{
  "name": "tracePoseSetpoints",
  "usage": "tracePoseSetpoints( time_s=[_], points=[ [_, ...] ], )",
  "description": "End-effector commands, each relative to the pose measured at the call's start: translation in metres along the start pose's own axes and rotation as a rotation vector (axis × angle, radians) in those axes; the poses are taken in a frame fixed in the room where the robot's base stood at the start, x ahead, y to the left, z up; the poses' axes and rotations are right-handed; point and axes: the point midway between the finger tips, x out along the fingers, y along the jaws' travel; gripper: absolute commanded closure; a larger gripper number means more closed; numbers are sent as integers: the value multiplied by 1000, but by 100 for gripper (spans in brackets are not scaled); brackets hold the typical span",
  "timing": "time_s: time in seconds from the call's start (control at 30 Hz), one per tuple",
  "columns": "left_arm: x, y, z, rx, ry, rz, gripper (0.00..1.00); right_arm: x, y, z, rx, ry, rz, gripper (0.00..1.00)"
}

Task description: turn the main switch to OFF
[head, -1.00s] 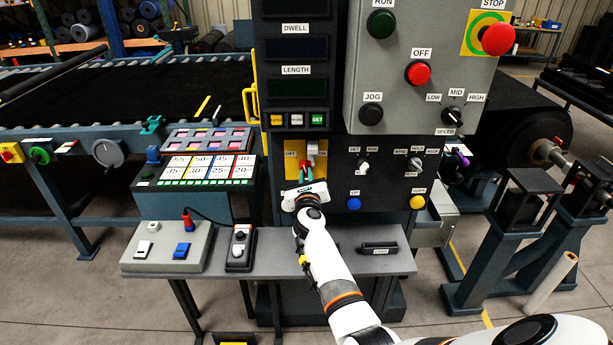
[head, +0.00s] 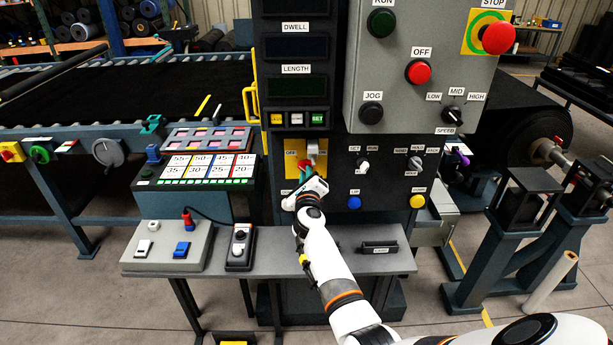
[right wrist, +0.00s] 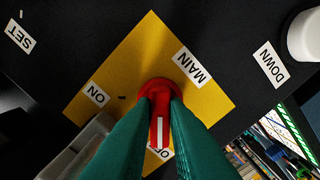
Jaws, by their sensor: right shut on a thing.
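The main switch (head: 303,163) is a red knob on a yellow plate (head: 292,146) on the dark panel, and it also shows in the right wrist view (right wrist: 158,88). My right gripper (head: 307,172) is shut on the knob, with one teal finger on each side of it in the right wrist view (right wrist: 160,108). The white line on the knob points down in that view, at the partly hidden OFF label (right wrist: 166,153). The ON label (right wrist: 96,95) is to the left. A grey part (right wrist: 88,140) stands beside the knob. My left gripper is not in view.
Smaller switches (head: 365,166), a blue button (head: 354,202) and a yellow button (head: 417,201) sit right of the plate. A grey control box (head: 420,95) juts out above right. A grey shelf (head: 285,250) with a switch box (head: 166,247) lies below.

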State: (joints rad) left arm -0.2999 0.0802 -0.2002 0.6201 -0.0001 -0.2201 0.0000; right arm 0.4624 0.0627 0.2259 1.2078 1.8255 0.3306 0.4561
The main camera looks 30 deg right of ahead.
Motion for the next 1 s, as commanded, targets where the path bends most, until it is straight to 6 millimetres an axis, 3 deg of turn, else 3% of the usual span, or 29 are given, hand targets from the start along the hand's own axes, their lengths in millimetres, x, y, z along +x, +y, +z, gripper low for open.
tracePoseSetpoints(
  time_s=[0.3,0.33,0.47,0.77,1.0],
  points=[
    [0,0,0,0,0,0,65,0,-1,1,-6,-1,-1,100],
    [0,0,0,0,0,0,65,0,-1,1,-6,-1,-1,83],
    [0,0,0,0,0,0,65,0,-1,1,-5,-1,-1,65],
    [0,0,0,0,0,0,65,-2,0,0,-2,0,0,65],
    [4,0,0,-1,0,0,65,-30,-2,2,-1,-1,-1,65]
  ],
)
